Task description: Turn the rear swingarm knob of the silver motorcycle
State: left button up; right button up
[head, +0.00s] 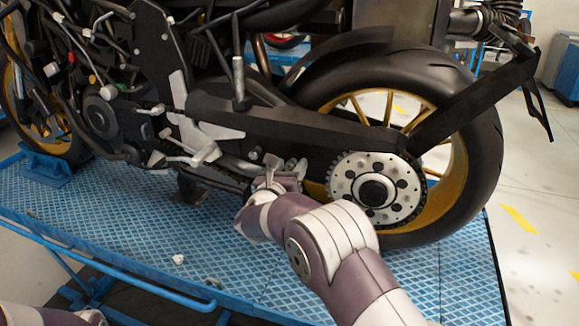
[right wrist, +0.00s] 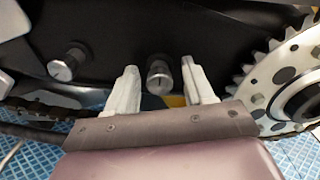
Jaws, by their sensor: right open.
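The motorcycle (head: 270,125) stands side-on on a blue stand; it looks mostly black with silver and gold parts. In the right wrist view, a dark round knob with a grey face (right wrist: 158,76), on the black swingarm (right wrist: 220,32), sits between my fingers. A second similar knob (right wrist: 67,66) is further left. My right gripper (right wrist: 160,68) is open, one pale finger on each side of the knob, with visible gaps. In the head view my right gripper (head: 281,172) is below the swingarm and hides that knob. Only part of my left arm shows at the bottom left; its gripper is out of view.
A toothed rear sprocket (head: 374,191) is close right of my right gripper, by the rear wheel (head: 487,155). A footpeg and lever (head: 203,152) stick out to the left. The blue textured platform (head: 130,215) below is mostly clear, with a small white piece (head: 178,259).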

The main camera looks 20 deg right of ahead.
jog(key=shift+c, duration=0.4)
grip_shut()
jog(key=shift+f, duration=0.1)
